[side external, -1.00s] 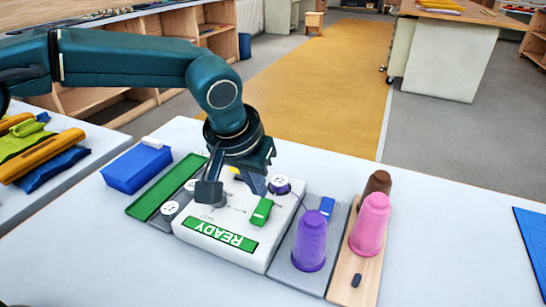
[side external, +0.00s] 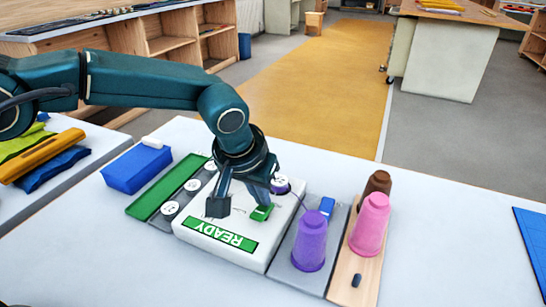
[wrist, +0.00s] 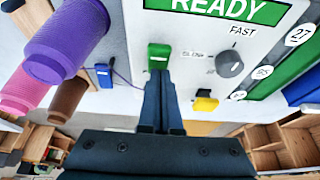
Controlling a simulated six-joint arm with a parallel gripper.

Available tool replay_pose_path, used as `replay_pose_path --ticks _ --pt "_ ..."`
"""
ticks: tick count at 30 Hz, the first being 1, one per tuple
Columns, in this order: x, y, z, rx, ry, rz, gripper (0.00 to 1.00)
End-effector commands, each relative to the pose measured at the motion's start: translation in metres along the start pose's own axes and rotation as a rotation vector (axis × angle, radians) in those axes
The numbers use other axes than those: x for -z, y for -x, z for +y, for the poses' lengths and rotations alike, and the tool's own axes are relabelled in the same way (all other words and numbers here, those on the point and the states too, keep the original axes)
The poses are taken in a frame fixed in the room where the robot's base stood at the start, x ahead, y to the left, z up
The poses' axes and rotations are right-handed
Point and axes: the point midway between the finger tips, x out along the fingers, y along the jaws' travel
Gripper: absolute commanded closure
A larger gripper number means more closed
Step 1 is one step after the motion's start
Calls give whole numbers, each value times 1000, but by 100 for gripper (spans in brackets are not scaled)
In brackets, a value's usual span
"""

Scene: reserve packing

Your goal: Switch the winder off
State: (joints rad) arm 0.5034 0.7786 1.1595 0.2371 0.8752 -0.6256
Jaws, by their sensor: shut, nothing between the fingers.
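The winder (side external: 200,240) is a white box with a green READY panel (side external: 220,236) on the table. Its green switch (side external: 261,213) shows near the right side of its top, and also in the wrist view (wrist: 159,52). My gripper (wrist: 160,76) is shut and empty, pointing down with its fingertips right at the lower edge of the green switch. I cannot tell whether they touch it. In the side view the fingers partly hide the switch. A grey dial (wrist: 229,63) marked SLOW and FAST and a yellow button (wrist: 206,101) sit beside it.
A purple cone (side external: 309,240) stands right of the winder, with pink (side external: 370,224) and brown (side external: 378,182) cones on a wooden board beyond.

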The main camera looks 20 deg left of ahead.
Motion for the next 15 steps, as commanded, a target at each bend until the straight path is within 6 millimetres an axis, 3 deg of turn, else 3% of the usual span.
replay_pose_path --ticks 15 --pt "-13 4 0 2 -1 -7 100"
